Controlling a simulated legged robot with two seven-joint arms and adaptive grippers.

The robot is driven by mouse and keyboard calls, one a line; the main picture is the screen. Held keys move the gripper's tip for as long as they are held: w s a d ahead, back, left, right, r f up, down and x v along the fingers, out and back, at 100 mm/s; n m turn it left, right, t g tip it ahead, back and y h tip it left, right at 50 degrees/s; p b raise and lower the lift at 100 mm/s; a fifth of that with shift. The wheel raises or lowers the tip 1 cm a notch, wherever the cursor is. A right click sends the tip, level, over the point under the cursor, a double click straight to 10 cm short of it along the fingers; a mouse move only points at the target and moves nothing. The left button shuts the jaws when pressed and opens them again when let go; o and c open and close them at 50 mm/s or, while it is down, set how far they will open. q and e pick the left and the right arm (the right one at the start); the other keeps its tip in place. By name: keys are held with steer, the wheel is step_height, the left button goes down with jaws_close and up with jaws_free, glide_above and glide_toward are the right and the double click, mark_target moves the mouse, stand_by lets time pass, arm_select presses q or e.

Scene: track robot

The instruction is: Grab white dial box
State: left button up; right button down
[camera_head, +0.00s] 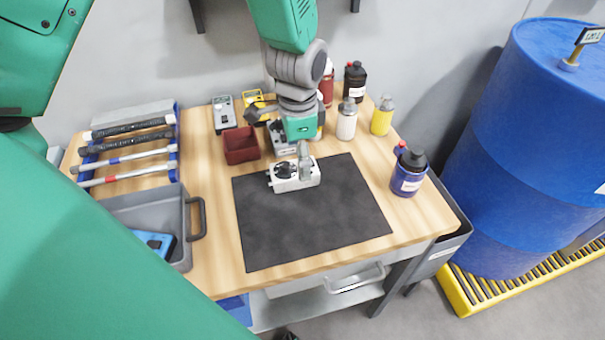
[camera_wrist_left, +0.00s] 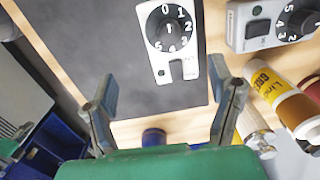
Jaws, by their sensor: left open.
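The white dial box (camera_head: 282,186) lies on the black mat (camera_head: 310,225), near its back edge. In the left wrist view the white dial box (camera_wrist_left: 188,68) shows a black numbered dial and a small switch. My left gripper (camera_head: 282,130) is open above the back of the table, and one finger overlaps the box in the head view. In the wrist view the open fingers (camera_wrist_left: 170,95) are empty, and the box lies beyond their tips. A second, greyer dial box (camera_wrist_left: 238,30) lies on the wood beside the mat.
A dark red bin (camera_head: 241,146) stands left of my gripper. Several bottles, including a white one (camera_head: 347,122) and a blue one (camera_head: 407,174), stand to the right. A grey tray (camera_head: 188,225) and a tool rack (camera_head: 172,155) are on the left. The mat's front is clear.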

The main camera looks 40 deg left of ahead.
mark_target(291, 168)
arm_select(q)
steer(key=a+f, duration=0.2)
steer(key=a, duration=0.1)
steer(key=shift+f, duration=0.4)
steer(key=shift+w+a+f, duration=0.1)
steer(key=shift+a+f, duration=0.05)
steer(key=shift+f, duration=0.5)
steer(key=shift+w+a+f, duration=0.1)
steer(key=shift+f, duration=0.5)
steer(key=shift+w+d+f, duration=0.15)
steer(key=shift+d+f, duration=0.65)
steer(key=shift+f, duration=0.1)
steer(key=shift+d, duration=0.7)
steer(key=shift+d+r, duration=0.1)
steer(key=shift+a, duration=0.6)
steer(key=c, duration=1.1)
steer(key=shift+a+f, duration=0.25)
steer(key=shift+a, duration=0.1)
steer(key=c, duration=0.3)
steer(key=shift+a, duration=0.2)
steer(key=shift+c, duration=0.2)
steer(key=shift+d, duration=0.1)
arm_select(e)
steer(key=shift+a+r, duration=0.25)
steer(key=shift+a, duration=0.85)
